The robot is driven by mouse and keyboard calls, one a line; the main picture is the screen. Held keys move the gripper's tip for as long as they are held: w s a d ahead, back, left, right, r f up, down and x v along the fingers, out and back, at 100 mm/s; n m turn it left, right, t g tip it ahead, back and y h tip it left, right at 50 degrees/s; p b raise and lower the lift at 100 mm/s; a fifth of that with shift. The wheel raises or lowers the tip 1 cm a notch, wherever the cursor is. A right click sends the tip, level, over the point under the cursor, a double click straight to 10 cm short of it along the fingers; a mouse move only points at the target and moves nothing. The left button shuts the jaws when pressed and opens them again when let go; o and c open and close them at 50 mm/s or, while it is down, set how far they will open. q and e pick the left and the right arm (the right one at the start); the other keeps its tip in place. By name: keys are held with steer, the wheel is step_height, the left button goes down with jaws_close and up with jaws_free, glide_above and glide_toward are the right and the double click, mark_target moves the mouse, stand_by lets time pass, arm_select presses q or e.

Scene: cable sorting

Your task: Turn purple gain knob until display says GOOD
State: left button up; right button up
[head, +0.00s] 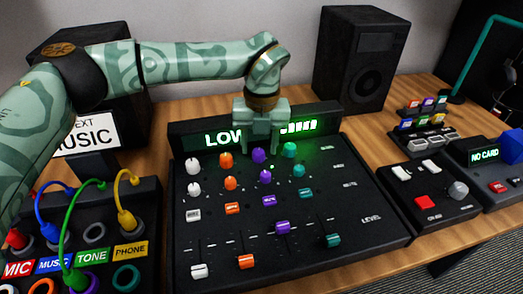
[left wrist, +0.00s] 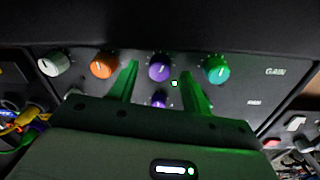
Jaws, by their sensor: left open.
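The purple gain knob (head: 258,156) is in the top knob row of the black mixing console. In the left wrist view, this knob (left wrist: 159,67) has a pale pointer mark and lies between my left fingers, level with the "GAIN" label. My left gripper (head: 262,143) is open just above the knob. Gaps show on both sides, and I see no contact. The display (head: 222,138) glows green. "LOW" is readable at its left, and my gripper hides its middle. My right gripper is not in view.
Orange (head: 226,160) and teal (head: 289,149) knobs flank the purple one, with a second purple knob (head: 265,177) below. A cable patch box (head: 140,195) stands left. A speaker (head: 362,70) stands behind, and smaller control boxes (head: 428,188) stand right.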

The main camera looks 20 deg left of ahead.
arm_select(q)
steer(key=shift+f, duration=0.7)
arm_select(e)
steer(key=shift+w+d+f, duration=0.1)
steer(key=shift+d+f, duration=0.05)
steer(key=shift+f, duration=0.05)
arm_select(q)
steer(key=c, duration=1)
steer(key=shift+s+r+m+p, duration=0.15)
steer(key=shift+r+m+p, duration=0.3)
steer(key=shift+p, duration=0.2)
steer(key=m+p, duration=0.2)
steer(key=p, duration=0.1)
steer(key=shift+r, duration=0.2)
steer(key=shift+f+m+p, duration=0.3)
steer(key=shift+m+p, duration=0.3)
steer(key=shift+m, duration=0.25)
steer(key=shift+f, duration=0.3)
steer(key=o, duration=1)
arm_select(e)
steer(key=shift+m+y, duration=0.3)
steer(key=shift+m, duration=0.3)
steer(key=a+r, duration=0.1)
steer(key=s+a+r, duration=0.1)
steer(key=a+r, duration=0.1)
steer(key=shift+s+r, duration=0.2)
